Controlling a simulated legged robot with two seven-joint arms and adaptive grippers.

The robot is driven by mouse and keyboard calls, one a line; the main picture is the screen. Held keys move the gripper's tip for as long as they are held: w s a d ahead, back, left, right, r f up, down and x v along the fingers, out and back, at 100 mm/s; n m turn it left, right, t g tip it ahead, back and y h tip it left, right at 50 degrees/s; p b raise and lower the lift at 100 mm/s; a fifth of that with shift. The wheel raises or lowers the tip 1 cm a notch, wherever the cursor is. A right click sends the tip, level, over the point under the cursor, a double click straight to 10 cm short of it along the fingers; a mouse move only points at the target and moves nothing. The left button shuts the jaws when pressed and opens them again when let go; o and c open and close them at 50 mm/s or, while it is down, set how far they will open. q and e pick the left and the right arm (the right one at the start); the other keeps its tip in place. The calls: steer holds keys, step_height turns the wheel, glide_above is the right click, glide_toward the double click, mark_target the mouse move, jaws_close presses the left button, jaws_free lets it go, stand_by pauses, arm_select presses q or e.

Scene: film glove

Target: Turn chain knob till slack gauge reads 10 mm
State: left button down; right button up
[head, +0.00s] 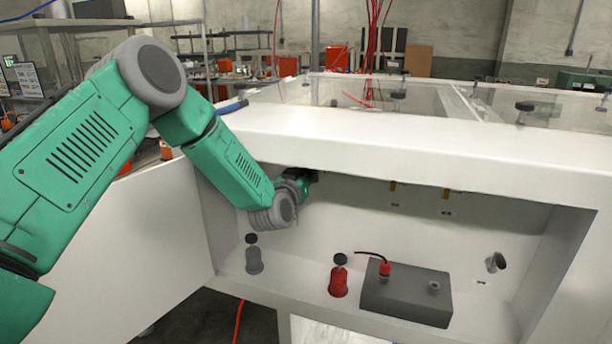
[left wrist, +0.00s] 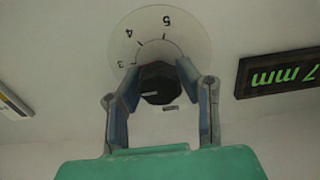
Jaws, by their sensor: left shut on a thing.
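In the left wrist view, my left gripper (left wrist: 160,92) is shut on the dark chain knob (left wrist: 157,75), with one finger on each side of it. A pale round dial (left wrist: 180,22) with the marks 3, 4 and 5 surrounds the knob. The slack gauge (left wrist: 280,73) is a dark display at the right, with green characters that look like 7 mm; its right end is cut off. In the head view, my left gripper (head: 304,178) reaches the recess's back wall under the white overhang, and it hides the knob there. My right gripper is not in view.
A grey bottle-shaped part (head: 254,258), a red one (head: 339,280) and a grey box (head: 406,295) stand on the recess floor below my arm. A dark knob (head: 496,262) is on the right. The white overhang (head: 400,150) sits close above my gripper.

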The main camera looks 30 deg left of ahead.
arm_select(q)
steer(key=n+b, duration=0.1)
steer(key=n, duration=0.1)
steer(key=n+b, duration=0.1)
steer(key=n, duration=0.2)
steer(key=shift+a+f+n, duration=0.1)
steer(key=shift+f+n, duration=0.1)
steer(key=shift+n, duration=0.1)
stand_by(0.5)
steer(key=c, duration=1.1)
jaws_free()
steer(key=shift+a, duration=0.1)
steer(key=shift+s, duration=0.1)
steer(key=shift+s+r, duration=0.1)
steer(key=shift+s, duration=0.2)
steer(key=v, duration=1.1)
